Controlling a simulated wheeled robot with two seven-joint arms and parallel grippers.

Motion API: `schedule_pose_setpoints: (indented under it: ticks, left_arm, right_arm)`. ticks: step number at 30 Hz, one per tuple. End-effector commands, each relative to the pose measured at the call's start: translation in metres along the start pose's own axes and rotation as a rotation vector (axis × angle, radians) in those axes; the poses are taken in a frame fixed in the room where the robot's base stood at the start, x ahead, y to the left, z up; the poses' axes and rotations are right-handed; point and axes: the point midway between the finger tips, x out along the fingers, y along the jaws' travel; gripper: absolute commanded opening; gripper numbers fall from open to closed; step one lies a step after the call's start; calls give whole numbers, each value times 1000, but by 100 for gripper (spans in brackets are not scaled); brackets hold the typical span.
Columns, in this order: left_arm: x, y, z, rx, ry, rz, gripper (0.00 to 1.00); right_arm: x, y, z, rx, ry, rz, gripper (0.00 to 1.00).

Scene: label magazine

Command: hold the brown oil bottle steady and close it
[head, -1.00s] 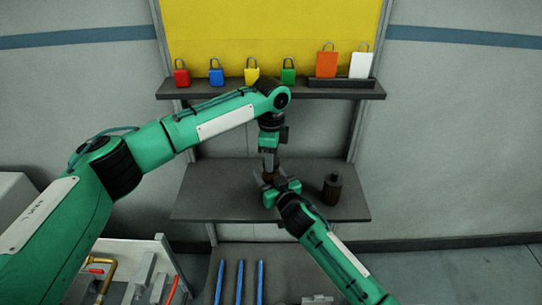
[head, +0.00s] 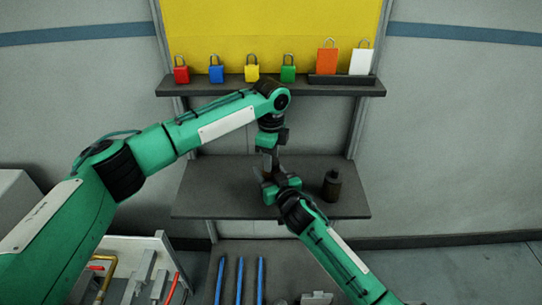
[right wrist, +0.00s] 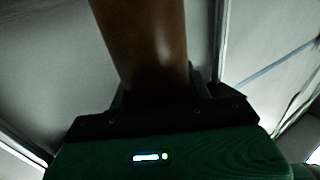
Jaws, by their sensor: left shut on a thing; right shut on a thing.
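The brown oil bottle (right wrist: 145,40) shows large in the right wrist view as a smooth brown cylinder between my right fingers. In the head view it is almost wholly hidden by my grippers, over the middle of the lower shelf. My right gripper (head: 275,190) comes from the front right and is shut on the bottle's body. My left gripper (head: 268,170) points straight down from above, just over the right one. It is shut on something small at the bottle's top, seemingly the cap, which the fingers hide. I cannot tell how the cap sits on the neck.
A second dark bottle (head: 332,186) stands on the lower shelf (head: 215,190), right of my grippers. Coloured padlocks (head: 252,71) and orange and white tags (head: 327,62) stand on the upper shelf (head: 200,88). Blue rods (head: 240,280) lie below. The shelf's left part is clear.

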Motion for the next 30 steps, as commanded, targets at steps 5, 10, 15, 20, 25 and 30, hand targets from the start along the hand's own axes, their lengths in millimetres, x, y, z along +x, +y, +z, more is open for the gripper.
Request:
schedule_pose_setpoints:
  ticks: [5,10,15,20,25,30]
  left_arm:
    - [0,0,0,277,1,1,20]
    - [0,0,0,547,1,1,20]
    - [0,0,1,818,1,1,20]
    - [0,-1,1,1073,-1,3,20]
    - [0,-1,1,1347,0,3,20]
    - [0,-1,1,1607,0,3,20]
  right_arm:
    - [0,0,0,0,0,0,0]
    - [0,0,0,0,0,0,0]
    - [0,0,0,0,0,0,0]
    - [0,0,0,0,-1,0,0]
    - [0,0,0,0,-1,0,0]
    - [0,0,0,0,-1,0,0]
